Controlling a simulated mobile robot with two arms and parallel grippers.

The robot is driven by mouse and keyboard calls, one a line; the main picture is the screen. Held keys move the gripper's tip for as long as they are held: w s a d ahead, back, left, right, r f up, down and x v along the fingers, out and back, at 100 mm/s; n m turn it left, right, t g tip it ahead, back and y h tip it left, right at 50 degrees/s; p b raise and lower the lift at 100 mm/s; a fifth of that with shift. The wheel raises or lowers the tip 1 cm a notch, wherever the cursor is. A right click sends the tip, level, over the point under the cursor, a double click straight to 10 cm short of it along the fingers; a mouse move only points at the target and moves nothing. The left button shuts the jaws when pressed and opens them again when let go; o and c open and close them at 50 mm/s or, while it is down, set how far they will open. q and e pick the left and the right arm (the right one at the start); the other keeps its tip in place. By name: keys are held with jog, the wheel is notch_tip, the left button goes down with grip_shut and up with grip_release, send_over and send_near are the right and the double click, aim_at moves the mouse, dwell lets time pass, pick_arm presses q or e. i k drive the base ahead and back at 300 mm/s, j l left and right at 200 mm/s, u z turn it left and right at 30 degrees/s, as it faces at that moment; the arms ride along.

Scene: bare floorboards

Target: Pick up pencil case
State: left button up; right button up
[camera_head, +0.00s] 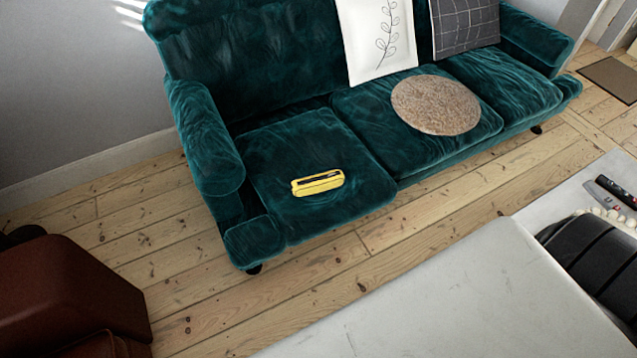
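A yellow pencil case (318,184) with a dark strip along its top lies on the left seat cushion of a teal velvet sofa (365,180). It is near the front of that cushion, with bare cushion around it. Neither of my grippers shows in the head view.
A round brown cushion (436,104), a white leaf-pattern pillow (377,38) and a dark checked pillow (464,24) are on the sofa. A pale table (470,300) with dark objects fills the lower right. A brown leather seat (70,295) is lower left. Bare floorboards (290,285) lie between.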

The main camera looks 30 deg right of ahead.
aim_at(328, 180)
jog(key=z, duration=0.8)
